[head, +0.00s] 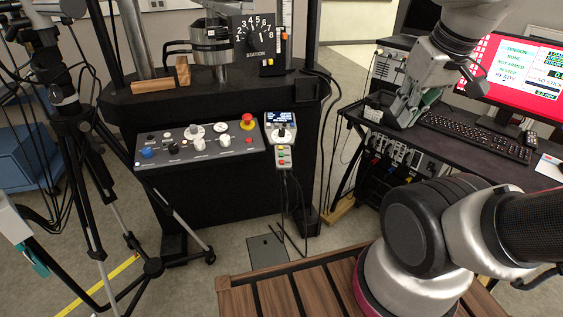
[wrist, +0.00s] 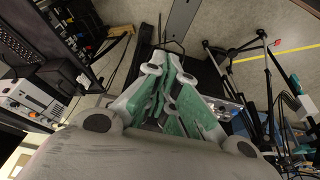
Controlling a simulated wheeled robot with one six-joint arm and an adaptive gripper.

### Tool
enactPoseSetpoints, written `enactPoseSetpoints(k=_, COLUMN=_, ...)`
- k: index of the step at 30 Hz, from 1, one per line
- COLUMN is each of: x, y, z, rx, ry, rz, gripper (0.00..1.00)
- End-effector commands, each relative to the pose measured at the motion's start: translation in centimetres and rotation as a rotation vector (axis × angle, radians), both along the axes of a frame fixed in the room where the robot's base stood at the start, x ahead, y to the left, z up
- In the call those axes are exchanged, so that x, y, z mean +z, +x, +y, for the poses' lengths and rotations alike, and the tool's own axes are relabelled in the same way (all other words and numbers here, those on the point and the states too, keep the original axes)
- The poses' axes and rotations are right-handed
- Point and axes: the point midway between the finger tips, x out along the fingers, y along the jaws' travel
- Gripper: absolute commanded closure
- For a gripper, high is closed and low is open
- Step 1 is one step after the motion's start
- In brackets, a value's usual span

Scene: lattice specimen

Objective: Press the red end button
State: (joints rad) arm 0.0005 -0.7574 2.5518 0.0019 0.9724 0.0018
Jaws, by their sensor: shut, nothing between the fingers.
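A red mushroom-shaped button (head: 247,121) with a yellow collar stands at the right end of the sloped grey control panel (head: 215,157) in the head view. To its right hangs a handset (head: 270,131) with a small screen and a dial; below it is a small keypad (head: 284,167) with coloured buttons, red among them. I cannot tell which red button is the end button. My gripper (head: 402,112) points down in front of the desk, right of the panel and handset, apart from both. It is shut and empty. The wrist view shows its green-padded fingers (wrist: 168,72) together.
A black desk (head: 460,140) with a keyboard (head: 470,134) and a red-screened monitor (head: 520,72) is at the right. A black tripod (head: 70,110) stands at the left. The testing machine with a dial (head: 256,36) rises behind the panel. Some floor is clear before the panel.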

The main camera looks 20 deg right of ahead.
Motion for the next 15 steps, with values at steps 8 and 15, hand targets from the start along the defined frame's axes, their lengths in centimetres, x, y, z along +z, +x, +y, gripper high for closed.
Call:
enactPoseSetpoints(k=8, x=-0.2, y=0.0, z=-0.1, rx=-0.008, ry=0.0, rz=0.011, gripper=1.0)
enactPoseSetpoints(k=15, x=-3.4, y=1.1, z=-0.8, rx=-0.041, ry=0.007, rz=0.174, gripper=1.0)
